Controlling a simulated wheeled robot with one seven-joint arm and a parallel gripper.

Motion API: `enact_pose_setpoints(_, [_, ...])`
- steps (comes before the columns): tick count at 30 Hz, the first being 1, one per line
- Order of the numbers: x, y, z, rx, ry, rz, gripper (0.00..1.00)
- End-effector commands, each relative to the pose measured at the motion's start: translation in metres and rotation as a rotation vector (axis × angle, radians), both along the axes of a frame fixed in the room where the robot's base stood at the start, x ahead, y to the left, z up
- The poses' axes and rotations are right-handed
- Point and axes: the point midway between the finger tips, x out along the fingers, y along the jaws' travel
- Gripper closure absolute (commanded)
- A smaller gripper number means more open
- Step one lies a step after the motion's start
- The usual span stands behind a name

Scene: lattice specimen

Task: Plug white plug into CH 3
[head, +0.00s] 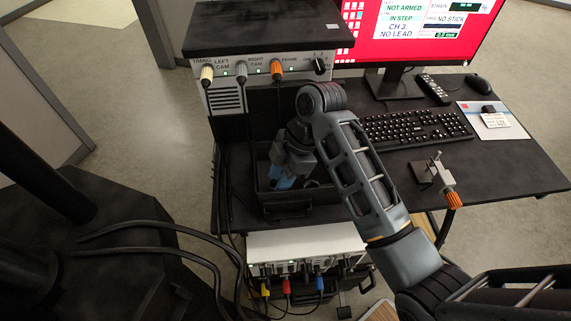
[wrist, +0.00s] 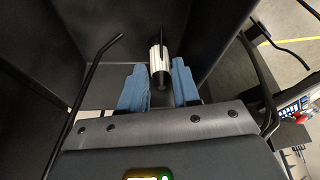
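The white plug (wrist: 157,58), a pale ribbed cylinder with dark ends, shows in the wrist view inside a black open-topped bin. My gripper (wrist: 160,84) has its blue fingers apart, one on each side of the plug's near end, with a gap visible on both sides. In the head view my gripper (head: 284,180) reaches down into the bin (head: 287,211), and the plug is hidden. The white channel box (head: 305,243) sits low in front of the desk with yellow, red and blue plugs in its front. The CH 3 socket cannot be made out.
The monitor (head: 425,25) reads "CH 3 NO LEAD". A controller box (head: 262,30) with cream, grey and orange plugs stands behind the bin. A keyboard (head: 415,125) and a metal clamp (head: 435,175) lie to the right. Dark cables hang left of the bin.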

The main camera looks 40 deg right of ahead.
Motion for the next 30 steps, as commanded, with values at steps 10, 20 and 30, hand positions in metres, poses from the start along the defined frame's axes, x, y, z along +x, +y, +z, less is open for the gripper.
enact_pose_setpoints(10, [0.002, 0.007, -0.018, 0.0, -0.001, 0.001, 0.69])
enact_pose_setpoints(20, [0.002, 0.007, -0.018, 0.0, -0.001, 0.001, 0.83])
enact_pose_setpoints(30, [0.002, 0.007, -0.018, 0.0, 0.0, 0.0, 0.87])
